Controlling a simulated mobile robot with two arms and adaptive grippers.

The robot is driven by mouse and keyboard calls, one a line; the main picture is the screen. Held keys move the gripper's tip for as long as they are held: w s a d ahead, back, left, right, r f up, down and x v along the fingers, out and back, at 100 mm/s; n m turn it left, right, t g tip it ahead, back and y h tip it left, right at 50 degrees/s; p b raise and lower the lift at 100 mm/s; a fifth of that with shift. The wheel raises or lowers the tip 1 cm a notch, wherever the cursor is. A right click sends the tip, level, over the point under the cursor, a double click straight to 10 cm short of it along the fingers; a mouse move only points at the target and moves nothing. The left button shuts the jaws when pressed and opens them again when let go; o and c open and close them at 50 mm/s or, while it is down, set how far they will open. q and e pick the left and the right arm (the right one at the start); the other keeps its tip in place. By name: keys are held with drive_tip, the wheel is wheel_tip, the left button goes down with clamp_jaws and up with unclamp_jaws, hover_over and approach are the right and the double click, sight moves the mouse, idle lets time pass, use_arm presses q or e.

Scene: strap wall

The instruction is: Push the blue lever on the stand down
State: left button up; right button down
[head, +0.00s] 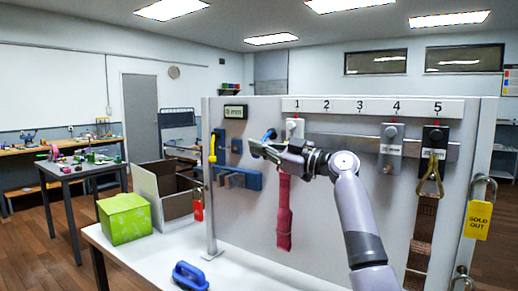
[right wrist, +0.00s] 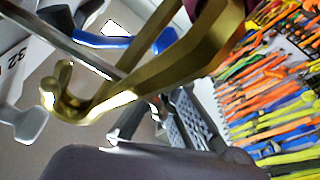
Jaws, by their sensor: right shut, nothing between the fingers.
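My right gripper (head: 258,148) is shut and empty in front of the upright grey panel, left of the numbered row. Its arm comes in from the lower right. A small blue piece (head: 268,134), which looks like the blue lever, shows just above the fingers and is partly hidden by them. I cannot tell whether the gripper touches it. In the right wrist view a blue bar (right wrist: 104,42) shows behind a large gold-coloured hooked part close to the camera; I cannot tell whether it is the same blue piece. My left gripper is not in view.
A blue holder (head: 240,178) is fixed on the panel below the gripper. A red strap (head: 284,215) hangs nearby. A blue-handled object (head: 190,276) and a green box (head: 125,218) stand on the white table.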

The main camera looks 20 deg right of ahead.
drive_tip(key=shift+f, duration=0.2)
idle(0.5)
wheel_tip(320, 180, up, 10)
idle(0.4)
